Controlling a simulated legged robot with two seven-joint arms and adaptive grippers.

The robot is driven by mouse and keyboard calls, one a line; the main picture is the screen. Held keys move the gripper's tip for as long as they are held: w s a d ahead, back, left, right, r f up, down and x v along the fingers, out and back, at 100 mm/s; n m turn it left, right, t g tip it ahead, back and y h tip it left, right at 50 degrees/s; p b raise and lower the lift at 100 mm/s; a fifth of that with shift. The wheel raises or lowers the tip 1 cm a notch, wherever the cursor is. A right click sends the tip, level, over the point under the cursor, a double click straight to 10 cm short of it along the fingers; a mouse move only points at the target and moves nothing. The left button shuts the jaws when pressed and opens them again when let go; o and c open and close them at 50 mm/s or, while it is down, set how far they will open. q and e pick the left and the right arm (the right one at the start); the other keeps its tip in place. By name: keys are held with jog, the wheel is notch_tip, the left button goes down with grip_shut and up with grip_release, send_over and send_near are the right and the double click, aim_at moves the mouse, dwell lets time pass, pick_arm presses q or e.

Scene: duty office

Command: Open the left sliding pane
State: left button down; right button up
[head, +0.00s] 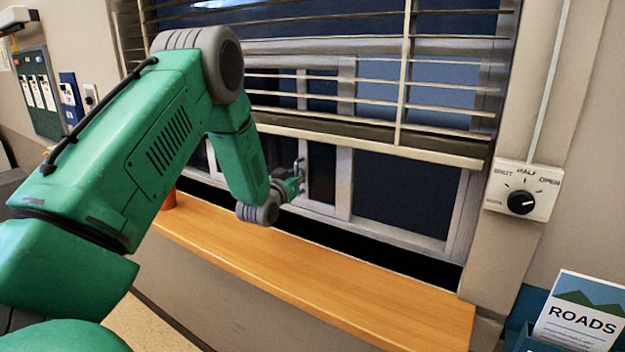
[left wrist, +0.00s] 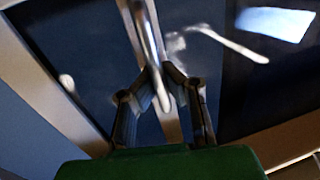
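The window (head: 400,195) has pale frames and dark glass behind a raised blind. The left sliding pane's upright frame (head: 316,150) shows near the middle of the window, just beyond my left gripper. My left gripper (head: 298,180) is at this upright, above the sill. In the left wrist view, a shiny upright bar handle (left wrist: 148,35) runs down between the two fingers (left wrist: 161,76). The fingertips lie close against both sides of the handle, and the gripper looks shut on it. My green left arm hides much of the window's left part. My right gripper is not in view.
Blind slats (head: 330,130) hang over the window's upper part. A wooden sill (head: 330,275) runs below, with an orange-red object (head: 169,200) at its left end. A dial plate (head: 522,190) is on the right wall, above a "ROADS" leaflet (head: 580,315).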

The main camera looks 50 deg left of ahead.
pick_arm(q)
jog(key=shift+s+a+f, duration=0.2)
jog(key=shift+a+f, duration=0.05)
jog(key=shift+a, duration=0.2)
jog(key=shift+s+a+f, duration=0.2)
jog(key=shift+a, duration=0.2)
jog(key=c, duration=1.6)
grip_release()
jog(key=shift+d+r, duration=0.1)
jog(key=shift+d, duration=0.05)
jog(key=shift+r, duration=0.15)
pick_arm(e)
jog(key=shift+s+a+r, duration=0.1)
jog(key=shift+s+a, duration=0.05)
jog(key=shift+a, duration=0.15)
pick_arm(q)
jog(key=shift+w, duration=0.1)
jog(key=v, duration=1.2)
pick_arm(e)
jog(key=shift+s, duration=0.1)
